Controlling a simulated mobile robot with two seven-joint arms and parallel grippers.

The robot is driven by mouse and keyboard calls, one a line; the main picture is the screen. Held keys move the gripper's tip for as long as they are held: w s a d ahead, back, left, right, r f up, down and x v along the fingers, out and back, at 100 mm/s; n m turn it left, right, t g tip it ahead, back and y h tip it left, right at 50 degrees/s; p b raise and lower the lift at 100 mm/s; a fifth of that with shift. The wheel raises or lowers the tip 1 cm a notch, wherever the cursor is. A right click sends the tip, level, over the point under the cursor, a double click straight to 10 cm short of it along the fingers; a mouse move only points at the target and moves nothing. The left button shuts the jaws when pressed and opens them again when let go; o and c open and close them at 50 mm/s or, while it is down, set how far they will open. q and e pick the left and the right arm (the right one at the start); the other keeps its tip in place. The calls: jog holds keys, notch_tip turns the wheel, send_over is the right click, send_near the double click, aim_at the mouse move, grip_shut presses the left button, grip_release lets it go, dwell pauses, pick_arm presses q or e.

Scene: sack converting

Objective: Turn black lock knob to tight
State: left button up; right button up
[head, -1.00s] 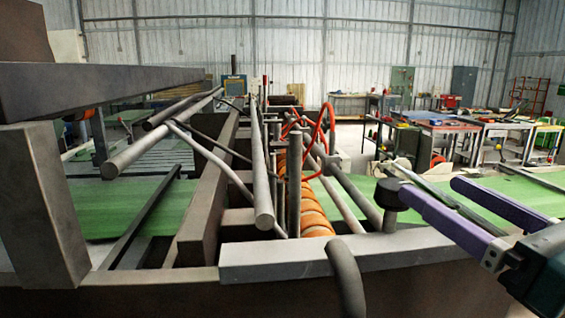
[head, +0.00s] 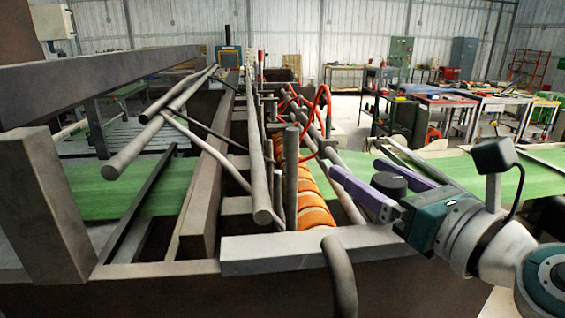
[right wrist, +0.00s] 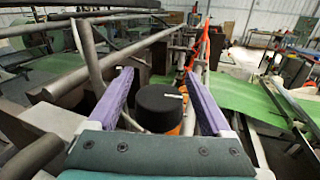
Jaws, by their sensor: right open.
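The black lock knob (head: 389,184) is a short dark cylinder at the right end of the machine's front bar. My right gripper (head: 357,168) is open, with its two purple fingers on either side of the knob. In the right wrist view the knob (right wrist: 158,106) stands between the spread fingers (right wrist: 158,76), close to both. I cannot tell whether either finger touches it. My left gripper is not in view.
The grey front bar (head: 270,252) and a curved dark handle (head: 341,280) lie left of my gripper. Steel rods (head: 291,175), orange rollers (head: 314,208) and red hoses (head: 322,100) are just beyond. A green belt (head: 460,172) runs to the right. Workbenches stand farther back.

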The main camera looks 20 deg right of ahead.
jog(key=shift+w, duration=0.1)
jog(key=shift+c, duration=0.3)
grip_shut()
jog(key=shift+d+r+m+h+p, duration=0.1)
jog(key=shift+m+h+p, duration=0.25)
jog(key=shift+h+p, duration=0.2)
jog(key=shift+d+r+m+h+p, duration=0.1)
jog(key=shift+m+h+p, duration=0.25)
jog(key=shift+h+p, duration=0.2)
jog(key=m+h, duration=0.1)
jog(key=h, duration=0.1)
jog(key=m+h+p, duration=0.1)
jog(key=d+m+g+h, duration=0.1)
jog(key=h, duration=0.1)
jog(key=shift+f+m+h, duration=0.2)
jog(key=shift+m+h, duration=0.1)
jog(key=shift+s+d+m+g+h, duration=0.2)
jog(key=shift+m+g+h, duration=0.4)
jog(key=shift+h, duration=0.35)
jog(key=shift+s+d+m+g+h, duration=0.15)
jog(key=shift+m+g+h, duration=0.25)
jog(key=shift+m+h, duration=0.45)
jog(key=shift+h, duration=0.3)
jog(key=shift+o, duration=0.3)
grip_release()
